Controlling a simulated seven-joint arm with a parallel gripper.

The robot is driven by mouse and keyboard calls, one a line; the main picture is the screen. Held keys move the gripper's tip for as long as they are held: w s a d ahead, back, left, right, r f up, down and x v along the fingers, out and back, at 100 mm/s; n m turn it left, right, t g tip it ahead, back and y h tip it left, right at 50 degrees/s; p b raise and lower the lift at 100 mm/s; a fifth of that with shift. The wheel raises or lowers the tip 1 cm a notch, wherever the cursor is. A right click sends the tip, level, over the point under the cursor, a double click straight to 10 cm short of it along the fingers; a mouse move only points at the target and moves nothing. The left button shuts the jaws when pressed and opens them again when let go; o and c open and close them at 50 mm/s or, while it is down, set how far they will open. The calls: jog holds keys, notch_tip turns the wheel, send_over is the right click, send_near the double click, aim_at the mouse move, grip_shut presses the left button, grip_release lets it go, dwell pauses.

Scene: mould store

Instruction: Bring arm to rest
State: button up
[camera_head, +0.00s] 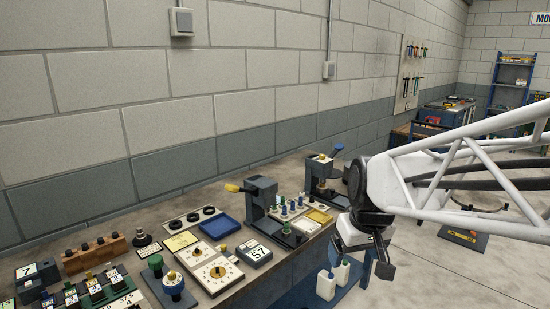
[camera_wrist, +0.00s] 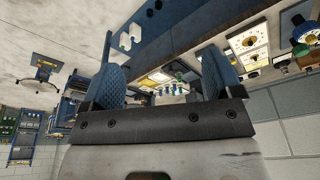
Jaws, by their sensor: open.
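My gripper (camera_head: 376,262) hangs at the end of my white arm, off the front edge of the workbench (camera_head: 255,293) at the right in the head view. Its dark jaws hold nothing that I can see. In the wrist view my gripper (camera_wrist: 165,88) shows two blue padded fingers standing well apart, with an empty gap between them. The bench and its contents lie beyond the fingers there.
On the bench stand a dark press with a yellow handle (camera_head: 262,195), a second press (camera_head: 321,174), a blue tray (camera_head: 220,227) and dial plates (camera_head: 217,273). White bottles (camera_head: 326,284) stand below the bench edge. Open concrete floor (camera_head: 425,285) lies at right.

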jog(key=s+d+f+m+h, duration=0.1)
jog(key=s+d+f+m, duration=0.1)
jog(key=s, duration=1.3)
jog(key=shift+f+m, duration=0.15)
jog(key=shift+m, duration=0.25)
